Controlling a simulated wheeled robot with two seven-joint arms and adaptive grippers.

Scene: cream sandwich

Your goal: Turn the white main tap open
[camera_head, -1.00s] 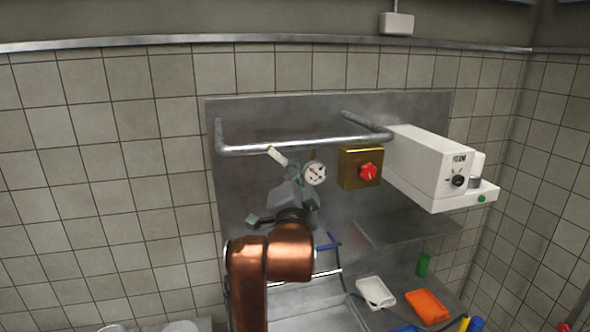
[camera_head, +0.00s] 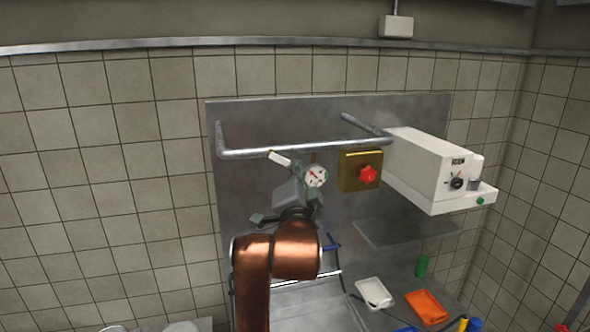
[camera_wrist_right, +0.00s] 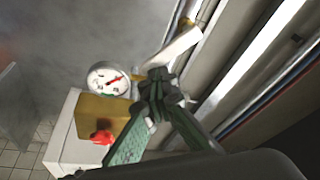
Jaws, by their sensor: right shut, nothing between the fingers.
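The white main tap (camera_head: 280,158) shows as a short white lever just under the metal pipe, left of the round gauge (camera_head: 315,175). It slants down to the right. In the right wrist view the white lever (camera_wrist_right: 180,48) lies just beyond the fingertips. My right gripper (camera_head: 299,178) is below the lever and beside the gauge. In the wrist view its green fingers (camera_wrist_right: 157,82) meet at the tips, shut and empty, close to the lever's lower end. I cannot tell whether they touch it. My left gripper is out of view.
A brass box with a red knob (camera_head: 368,175) is right of the gauge, and a white machine (camera_head: 432,168) is further right. The metal pipe (camera_head: 300,148) runs above. A white tray (camera_head: 374,292) and an orange tray (camera_head: 427,306) lie below.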

